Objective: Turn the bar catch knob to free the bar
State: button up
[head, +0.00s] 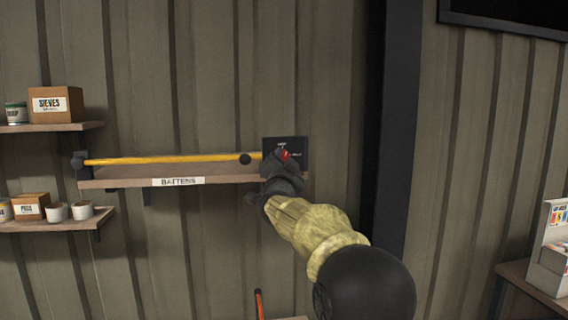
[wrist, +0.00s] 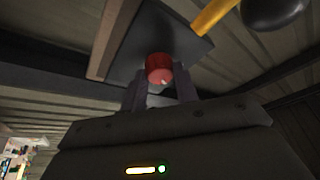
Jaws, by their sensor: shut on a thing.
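The red knob (head: 285,155) sits on a dark plate (head: 299,146) at the right end of the battens shelf. The yellow bar (head: 170,160) runs level along the front of that shelf, from a dark bracket at the left to the plate. My gripper (head: 283,162) is at the plate, shut on the red knob. In the wrist view the knob (wrist: 159,68) shows between the fingertips (wrist: 160,90), with the plate (wrist: 150,35) behind it. The fingers partly hide the knob in the head view.
The battens shelf (head: 225,178) bears a label. Two shelves at the left hold a sieves box (head: 56,104), a pegs box (head: 31,206) and small pots. A dark post (head: 398,130) stands right of my arm. A table (head: 530,288) is at the lower right.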

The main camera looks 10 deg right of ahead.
jog(key=m+g+p, duration=0.1)
jog(key=m, duration=0.1)
jog(key=m+h+p, duration=0.1)
jog(key=m, duration=0.2)
jog(key=m+g+p, duration=0.1)
jog(key=m, duration=0.1)
jog(key=shift+a+r+m+g+h+p, duration=0.1)
jog(key=shift+r+m+g+h+p, duration=0.2)
jog(key=shift+m+h+p, duration=0.1)
jog(key=m+g+p, duration=0.1)
jog(key=m+p, duration=0.1)
jog(key=m, duration=0.2)
jog(key=shift+g+p, duration=0.3)
jog(key=shift+m+p, duration=0.3)
jog(key=shift+m, duration=0.2)
jog(key=shift+f, duration=0.1)
jog(key=o, duration=1)
jog(key=b+v, duration=0.2)
jog(key=v, duration=0.3)
jog(key=b+v, duration=0.2)
jog(key=v, duration=0.4)
jog(key=b+v, duration=0.2)
jog(key=v, duration=0.4)
jog(key=shift+s+r, duration=0.2)
jog(key=shift+r, duration=0.2)
